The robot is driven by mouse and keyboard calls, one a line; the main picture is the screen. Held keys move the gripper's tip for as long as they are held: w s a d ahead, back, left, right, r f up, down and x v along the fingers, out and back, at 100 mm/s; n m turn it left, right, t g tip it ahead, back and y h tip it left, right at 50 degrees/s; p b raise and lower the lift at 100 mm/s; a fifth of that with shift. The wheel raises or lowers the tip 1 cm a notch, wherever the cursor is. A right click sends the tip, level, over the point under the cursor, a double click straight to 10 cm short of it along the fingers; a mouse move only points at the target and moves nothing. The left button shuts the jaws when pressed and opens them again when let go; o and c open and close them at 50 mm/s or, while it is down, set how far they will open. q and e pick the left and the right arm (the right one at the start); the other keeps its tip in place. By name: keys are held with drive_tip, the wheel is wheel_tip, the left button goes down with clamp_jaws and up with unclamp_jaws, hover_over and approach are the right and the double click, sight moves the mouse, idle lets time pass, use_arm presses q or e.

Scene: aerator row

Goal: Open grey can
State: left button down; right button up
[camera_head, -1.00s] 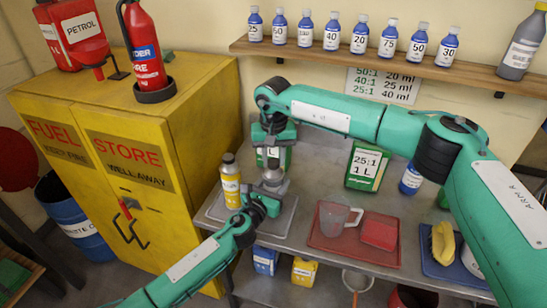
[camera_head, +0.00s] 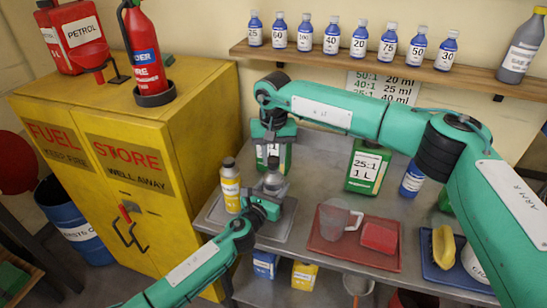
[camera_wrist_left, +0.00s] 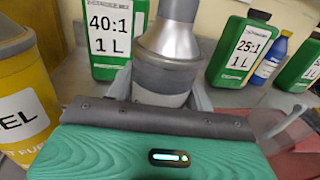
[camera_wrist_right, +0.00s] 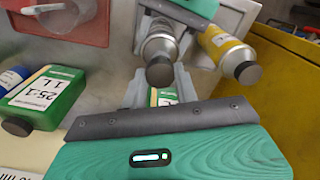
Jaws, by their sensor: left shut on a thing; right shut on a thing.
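The grey can (camera_head: 270,186) stands on the metal tray on the bench, silver with a conical shoulder. My left gripper (camera_head: 265,205) is shut around its body; the left wrist view shows the can (camera_wrist_left: 170,45) upright between the fingers, its top out of frame. My right gripper (camera_head: 271,166) is above the can, reaching down from the top. In the right wrist view the can's dark cap (camera_wrist_right: 160,71) lies between the right fingertips, and that gripper is shut on it. The cap seems still on the can; any gap there cannot be seen.
A yellow bottle (camera_head: 230,185) stands close left of the can. A green 40:1 can (camera_wrist_left: 110,38) is just behind. A green 25:1 can (camera_head: 367,168) and a red tray (camera_head: 325,248) with a jug are to the right. The yellow cabinet (camera_head: 190,130) is left.

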sight(273, 159)
drive_tip(key=shift+r, duration=0.1)
drive_tip(key=shift+r, duration=1.95)
use_arm(q)
drive_tip(key=shift+c, duration=2.4)
unclamp_jaws()
use_arm(e)
drive_tip(key=shift+f+b, duration=0.7)
use_arm(q)
drive_tip(key=v, duration=1.2)
